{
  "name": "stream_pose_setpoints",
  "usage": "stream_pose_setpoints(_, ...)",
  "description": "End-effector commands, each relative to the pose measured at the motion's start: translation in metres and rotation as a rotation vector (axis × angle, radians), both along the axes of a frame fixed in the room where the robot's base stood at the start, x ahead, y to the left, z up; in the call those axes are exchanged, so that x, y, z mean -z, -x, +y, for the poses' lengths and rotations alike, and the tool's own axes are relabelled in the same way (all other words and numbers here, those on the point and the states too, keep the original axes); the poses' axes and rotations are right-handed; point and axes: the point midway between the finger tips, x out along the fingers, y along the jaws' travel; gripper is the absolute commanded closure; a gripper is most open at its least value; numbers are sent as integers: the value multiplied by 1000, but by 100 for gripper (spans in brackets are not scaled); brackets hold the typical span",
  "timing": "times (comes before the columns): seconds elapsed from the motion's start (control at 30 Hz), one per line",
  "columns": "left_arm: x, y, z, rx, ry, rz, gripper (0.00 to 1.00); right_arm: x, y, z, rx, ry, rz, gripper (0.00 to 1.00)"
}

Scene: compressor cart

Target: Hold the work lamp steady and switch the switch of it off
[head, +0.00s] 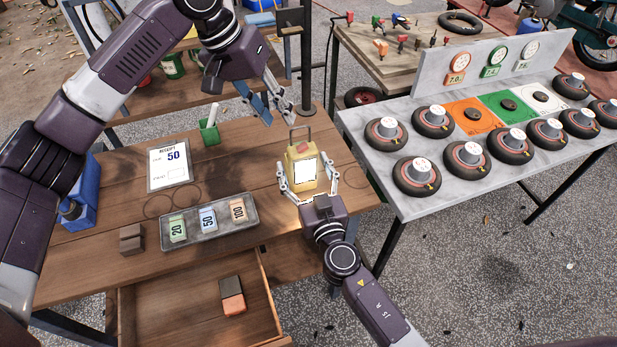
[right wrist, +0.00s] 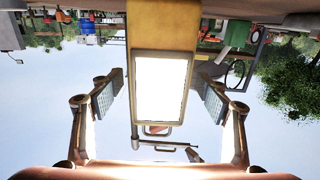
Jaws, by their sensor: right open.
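The work lamp (head: 301,158) stands upright on the wooden table, with a yellow body, a bright white panel, a handle and a reddish part on top that may be its switch. My right gripper (head: 308,172) is open, with one finger on each side of the lamp. In the right wrist view the lamp (right wrist: 161,90) appears upside down between the fingers, with visible gaps at both sides; its panel glows white. My left gripper (head: 280,118) is above and behind the lamp, left of its handle, with its fingers apart and empty.
A tray (head: 208,234) of banknotes, a receipt sheet (head: 170,165) and a green cup (head: 209,133) lie left of the lamp. An open drawer (head: 170,310) is at the front. A grey table (head: 400,205) with several wheels stands right. A dark post (head: 307,75) rises behind.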

Motion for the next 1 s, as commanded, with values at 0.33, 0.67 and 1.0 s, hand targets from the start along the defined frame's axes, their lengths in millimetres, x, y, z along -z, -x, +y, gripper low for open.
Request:
stream_pose_setpoints(0.33, 0, 0, 0, 0, 0, 0, 71, 0, -19, 5, 0, 1, 1, 30)
stream_pose_setpoints(0.67, 0, 0, 0, 0, 0, 0, 71, 0, -19, 5, 0, 0, 1, 49)
stream_pose_setpoints(1.0, 0, 0, 0, 0, 0, 0, 71, 0, -19, 5, 0, 0, 1, 87)
